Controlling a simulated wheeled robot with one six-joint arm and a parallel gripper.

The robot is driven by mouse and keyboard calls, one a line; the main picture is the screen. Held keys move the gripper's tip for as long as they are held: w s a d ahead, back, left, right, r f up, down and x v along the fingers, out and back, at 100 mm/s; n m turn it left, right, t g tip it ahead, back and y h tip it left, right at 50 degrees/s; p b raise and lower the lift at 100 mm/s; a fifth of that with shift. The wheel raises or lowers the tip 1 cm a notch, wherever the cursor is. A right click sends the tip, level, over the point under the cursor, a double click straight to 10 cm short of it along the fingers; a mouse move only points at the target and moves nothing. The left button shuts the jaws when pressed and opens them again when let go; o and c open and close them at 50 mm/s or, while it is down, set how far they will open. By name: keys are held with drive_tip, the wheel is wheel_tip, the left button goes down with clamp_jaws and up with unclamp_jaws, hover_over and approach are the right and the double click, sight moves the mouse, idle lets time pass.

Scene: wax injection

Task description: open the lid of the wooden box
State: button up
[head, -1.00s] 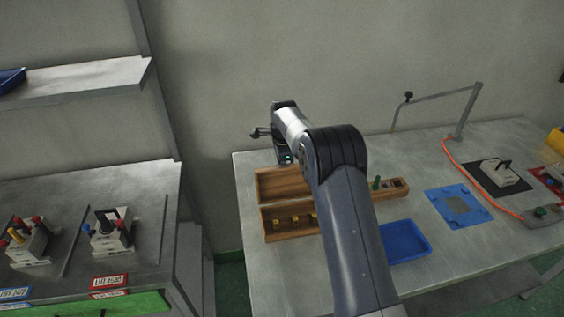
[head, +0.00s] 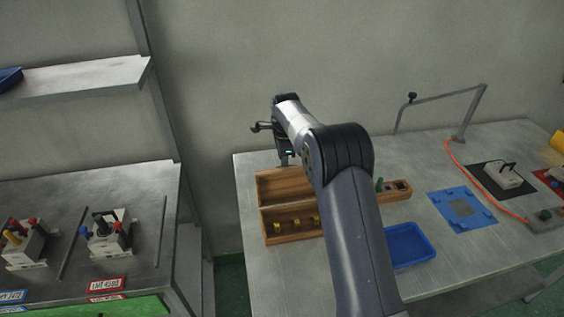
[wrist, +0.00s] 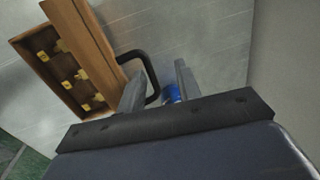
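The wooden box (head: 295,236) stands at the left end of the right-hand table, its inside with yellow pieces in view. Its lid (head: 275,186) is swung open at the back, toward the wall. In the wrist view the box (wrist: 38,72) is at upper left, with the lid (wrist: 92,42) along its right side. A dark curved handle (wrist: 149,68) sticks out from the lid toward my gripper (wrist: 158,84). The fingers are apart, with the handle's end near the gap; contact cannot be told. In the head view my gripper (head: 284,156) is above the lid's back, partly hidden.
A blue tray (head: 427,261) lies right of the box. A wooden holder (head: 402,195) is partly behind my arm. A blue plate (head: 440,201) and an orange cable (head: 466,178) are farther right. A bent metal frame (head: 440,95) rises at the back. The wall is close behind.

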wheel_tip(320, 180, up, 9)
drive_tip(key=s, duration=0.1)
drive_tip(key=shift+s+b, duration=0.35)
drive_tip(key=shift+b, duration=0.1)
drive_tip(key=shift+d+f, duration=0.1)
drive_tip(key=shift+c, duration=0.4)
